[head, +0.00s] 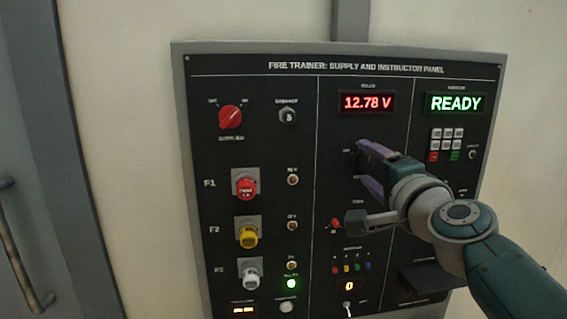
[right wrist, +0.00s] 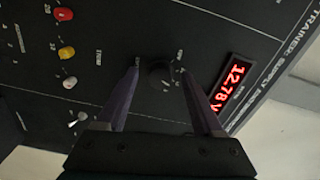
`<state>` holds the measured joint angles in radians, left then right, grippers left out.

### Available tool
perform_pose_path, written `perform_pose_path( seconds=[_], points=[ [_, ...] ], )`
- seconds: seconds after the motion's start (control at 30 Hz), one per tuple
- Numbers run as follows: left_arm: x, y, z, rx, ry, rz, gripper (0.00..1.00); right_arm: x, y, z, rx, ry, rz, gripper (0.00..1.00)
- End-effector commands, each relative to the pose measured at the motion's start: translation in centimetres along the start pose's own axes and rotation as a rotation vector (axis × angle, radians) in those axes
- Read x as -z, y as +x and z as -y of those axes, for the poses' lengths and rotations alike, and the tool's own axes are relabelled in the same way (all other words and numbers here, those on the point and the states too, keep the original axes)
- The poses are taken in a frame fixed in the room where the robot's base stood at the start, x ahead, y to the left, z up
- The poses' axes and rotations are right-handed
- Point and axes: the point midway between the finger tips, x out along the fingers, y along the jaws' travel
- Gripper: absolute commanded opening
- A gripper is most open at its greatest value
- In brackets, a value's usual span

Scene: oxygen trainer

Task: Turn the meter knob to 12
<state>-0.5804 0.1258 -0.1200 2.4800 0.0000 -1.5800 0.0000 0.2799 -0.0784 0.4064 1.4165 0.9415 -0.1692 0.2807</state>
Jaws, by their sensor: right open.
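The meter knob (right wrist: 161,75) is a small dark round knob on the black panel (head: 265,150), best seen in the right wrist view. The meter display (head: 367,102) reads 12.78 V in red; it also shows in the right wrist view (right wrist: 232,83). My right gripper (head: 364,165) is open in front of the panel, below the display. In the right wrist view its two purple fingers (right wrist: 160,82) stand on either side of the knob, with gaps visible. In the head view the gripper hides the knob. I cannot read the knob's pointer. My left gripper is not in view.
A red rotary switch (head: 231,117) and red (head: 246,187), yellow (head: 247,235) and white (head: 249,272) knobs line the panel's left side. A green READY display (head: 455,103) and keypad (head: 447,134) are at right. A small shelf (head: 430,277) juts out low right.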

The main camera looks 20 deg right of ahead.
Motion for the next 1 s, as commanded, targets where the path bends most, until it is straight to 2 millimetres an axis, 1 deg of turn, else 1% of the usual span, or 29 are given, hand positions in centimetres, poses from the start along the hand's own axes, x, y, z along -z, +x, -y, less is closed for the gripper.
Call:
perform_pose_path(
  seconds=[0.07, 0.17, 0.27, 0.4, 0.6, 0.7, 0.8, 1.0],
  points=[
    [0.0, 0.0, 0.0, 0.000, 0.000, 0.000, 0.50, 0.0, -0.2, 0.0, 0.000, 0.000, 0.000, 0.68],
    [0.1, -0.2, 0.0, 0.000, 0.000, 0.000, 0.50, 0.0, -1.0, 0.0, 0.000, 0.001, 0.000, 0.68],
    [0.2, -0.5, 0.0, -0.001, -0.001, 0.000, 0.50, 0.0, -2.5, 0.0, -0.002, 0.000, 0.000, 0.68],
    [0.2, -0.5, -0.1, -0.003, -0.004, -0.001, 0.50, 0.0, -5.3, 0.0, -0.002, 0.000, -0.001, 0.68],
    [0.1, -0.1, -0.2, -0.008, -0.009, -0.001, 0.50, 0.0, -8.6, -0.2, -0.002, 0.000, 0.000, 0.68],
    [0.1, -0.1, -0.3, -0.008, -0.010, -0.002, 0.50, 0.0, -9.5, -0.1, -0.001, -0.001, 0.000, 0.68],
    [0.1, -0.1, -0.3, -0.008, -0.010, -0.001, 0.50, 0.0, -9.9, -0.1, -0.001, 0.000, 0.000, 0.68],
    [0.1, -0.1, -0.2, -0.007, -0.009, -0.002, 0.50, 0.0, -10.0, 0.0, 0.000, 0.000, 0.000, 0.68]
  ],
)
